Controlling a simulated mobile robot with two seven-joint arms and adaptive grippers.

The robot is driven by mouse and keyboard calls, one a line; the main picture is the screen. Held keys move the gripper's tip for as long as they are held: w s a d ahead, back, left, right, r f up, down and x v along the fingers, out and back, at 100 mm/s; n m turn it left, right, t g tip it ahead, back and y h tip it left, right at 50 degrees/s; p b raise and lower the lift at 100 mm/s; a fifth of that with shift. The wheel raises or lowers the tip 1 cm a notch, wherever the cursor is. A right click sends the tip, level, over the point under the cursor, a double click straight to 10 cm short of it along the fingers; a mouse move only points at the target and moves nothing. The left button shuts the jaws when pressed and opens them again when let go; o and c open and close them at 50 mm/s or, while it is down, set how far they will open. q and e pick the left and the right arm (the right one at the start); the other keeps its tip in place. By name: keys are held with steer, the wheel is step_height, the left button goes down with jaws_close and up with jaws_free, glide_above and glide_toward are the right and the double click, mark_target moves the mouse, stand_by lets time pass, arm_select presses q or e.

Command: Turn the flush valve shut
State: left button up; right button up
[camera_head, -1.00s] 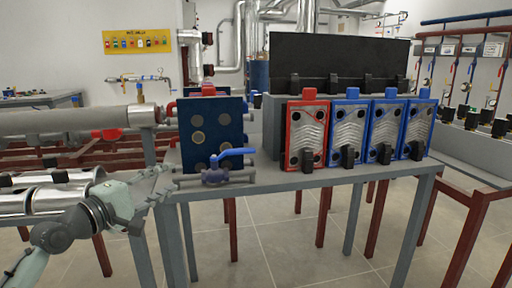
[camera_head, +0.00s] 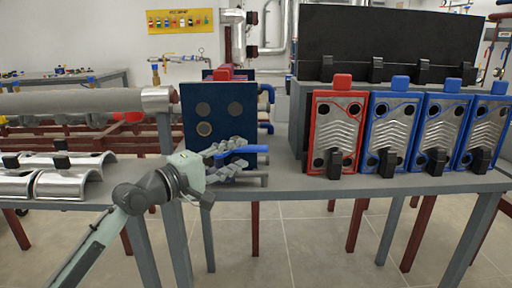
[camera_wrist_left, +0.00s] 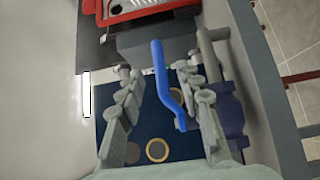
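The flush valve's blue lever handle (camera_head: 242,150) is low at the front of the dark blue plate exchanger (camera_head: 205,115) and points right along the pipe. My left gripper (camera_head: 236,158) is at the valve, its fingers overlapping the handle in the head view. In the left wrist view the fingers are apart and the handle (camera_wrist_left: 161,75) runs between them, without clear contact on either side. The valve body (camera_wrist_left: 228,110) shows beside the right finger there; the gripper mostly hides it in the head view. My right gripper is in neither view.
A red plate (camera_head: 334,135) and several blue plates (camera_head: 391,135) stand in a rack on the table to the right. A large grey pipe (camera_head: 75,102) and silver half shells (camera_head: 75,182) lie left. The table edge runs just below the gripper.

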mark_target(248, 151)
arm_select(q)
steer(key=x, duration=0.5)
steer(key=shift+w+d, duration=0.25)
jaws_close()
